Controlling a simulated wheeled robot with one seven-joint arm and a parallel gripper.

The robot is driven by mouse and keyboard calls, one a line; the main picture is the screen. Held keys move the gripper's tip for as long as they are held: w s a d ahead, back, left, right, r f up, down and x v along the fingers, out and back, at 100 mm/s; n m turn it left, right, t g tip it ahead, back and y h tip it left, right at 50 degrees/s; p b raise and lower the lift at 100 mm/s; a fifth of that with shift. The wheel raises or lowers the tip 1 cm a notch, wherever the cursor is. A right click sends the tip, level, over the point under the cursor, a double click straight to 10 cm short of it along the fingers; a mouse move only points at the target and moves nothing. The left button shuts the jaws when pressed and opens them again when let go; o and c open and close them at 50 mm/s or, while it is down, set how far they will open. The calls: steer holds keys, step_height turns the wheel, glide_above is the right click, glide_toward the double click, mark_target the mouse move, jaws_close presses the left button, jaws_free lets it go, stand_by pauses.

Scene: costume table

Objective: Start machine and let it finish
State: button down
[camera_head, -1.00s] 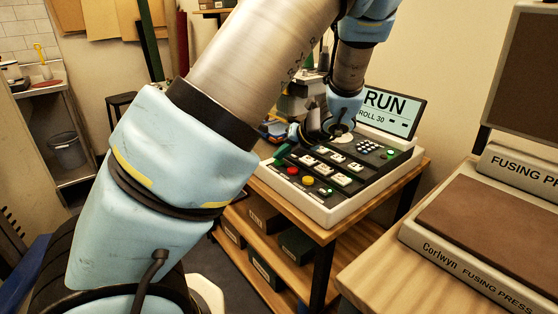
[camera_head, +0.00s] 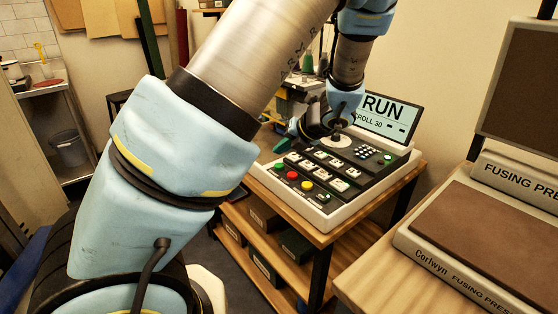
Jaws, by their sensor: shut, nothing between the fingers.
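The machine is a white console with a black control panel (camera_head: 322,183) on a wooden stand. Its tilted screen (camera_head: 385,112) reads "RUN", with a smaller line ending in "30" below. A green button (camera_head: 279,166), a red button (camera_head: 292,175) and a yellow button (camera_head: 307,185) sit along the panel's front left edge. My gripper (camera_head: 281,145) is shut and empty, its green tips just above and behind the green button, apart from it as far as I can tell. My wrist hides part of the panel's far left side.
A fusing press (camera_head: 440,250) stands on a wooden table at the right. Dark boxes (camera_head: 297,245) sit on the stand's lower shelf. A grey bin (camera_head: 68,150) is at the far left. My arm crosses the left and middle of the view.

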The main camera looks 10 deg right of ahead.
mark_target(281, 167)
steer(key=shift+r+p, duration=1.3)
steer(key=shift+r, duration=0.25)
steer(key=shift+f, duration=0.1)
